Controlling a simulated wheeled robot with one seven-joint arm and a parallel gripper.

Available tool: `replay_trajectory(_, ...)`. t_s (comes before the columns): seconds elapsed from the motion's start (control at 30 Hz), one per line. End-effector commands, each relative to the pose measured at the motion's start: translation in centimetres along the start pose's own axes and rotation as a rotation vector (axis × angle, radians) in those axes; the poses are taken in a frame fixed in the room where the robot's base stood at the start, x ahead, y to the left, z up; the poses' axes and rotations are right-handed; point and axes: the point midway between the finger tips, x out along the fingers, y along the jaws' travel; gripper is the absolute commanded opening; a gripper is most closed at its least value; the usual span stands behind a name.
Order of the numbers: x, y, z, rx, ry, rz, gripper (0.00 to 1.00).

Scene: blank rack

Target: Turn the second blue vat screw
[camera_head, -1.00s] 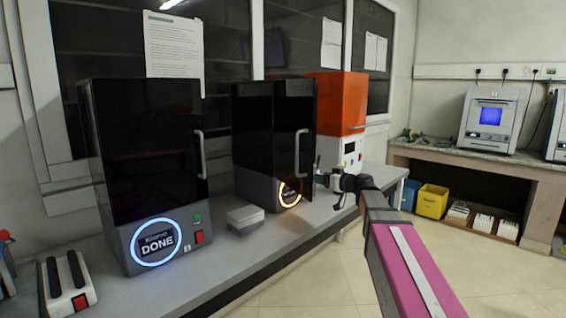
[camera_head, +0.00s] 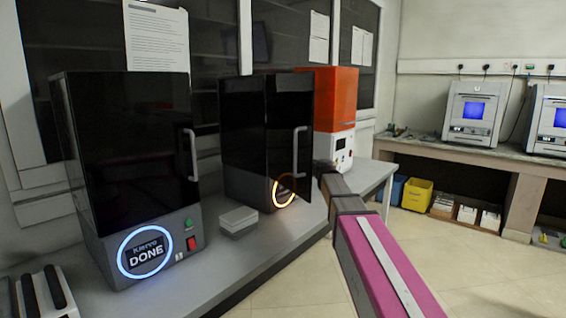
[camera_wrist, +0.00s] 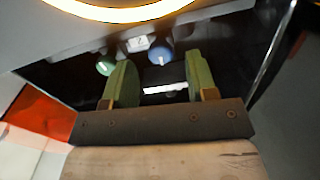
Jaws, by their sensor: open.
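A blue screw (camera_wrist: 161,53) with a pale mark shows in the wrist view, just beyond the gap between my fingertips and apart from them. In the head view my gripper is hidden near the right side of the second black printer (camera_head: 262,130), which has a glowing orange ring. The screws cannot be seen in the head view.
The glowing ring (camera_wrist: 120,10) crosses the top of the wrist view. The first printer (camera_head: 125,150) shows DONE. A small grey box (camera_head: 238,221) sits on the bench. An orange-topped machine (camera_head: 336,100) stands just behind my arm. Open floor lies to the right.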

Motion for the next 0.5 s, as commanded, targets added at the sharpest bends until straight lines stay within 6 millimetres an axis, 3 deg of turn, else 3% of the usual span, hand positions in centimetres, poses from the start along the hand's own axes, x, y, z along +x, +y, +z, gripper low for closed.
replay_trajectory(0.2, 2.5, 0.1, 0.0, 0.0, 0.0, -0.001, 0.52)
replay_trajectory(0.5, 3.0, 0.0, 0.0, 0.0, 0.0, 0.0, 0.52)
